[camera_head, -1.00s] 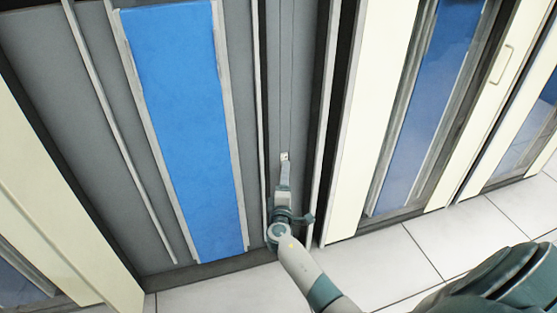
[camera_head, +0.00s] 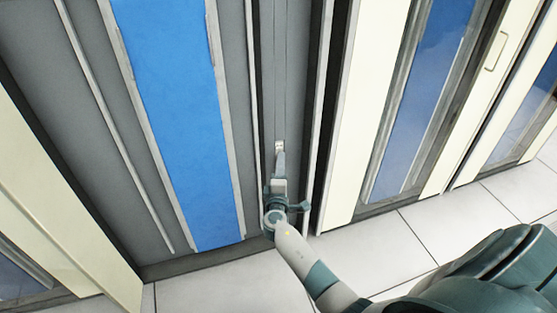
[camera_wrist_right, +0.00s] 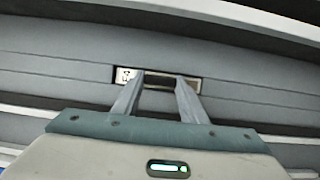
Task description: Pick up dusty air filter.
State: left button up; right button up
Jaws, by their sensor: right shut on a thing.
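The tall narrow grey slab (camera_head: 279,90) in the open cabinet seems to be the air filter; I cannot make out dust on it. A small metal pull plate (camera_wrist_right: 124,75) sits on its face, and it also shows as a pale spot in the head view (camera_head: 279,146). My right gripper (camera_wrist_right: 160,79) has both fingers at this plate and is shut on it, its fingertips covering part of the plate. In the head view the right gripper (camera_head: 280,153) reaches it from below. My left gripper is not in view.
A long blue panel (camera_head: 178,110) stands in the cabinet to the left. Metal rails flank the grey slab closely. A cream door (camera_head: 60,180) stands open at left. Cream cabinets with blue glass (camera_head: 425,110) are at right. Pale floor tiles (camera_head: 370,240) lie clear in front.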

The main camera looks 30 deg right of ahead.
jog(key=shift+r, duration=0.1)
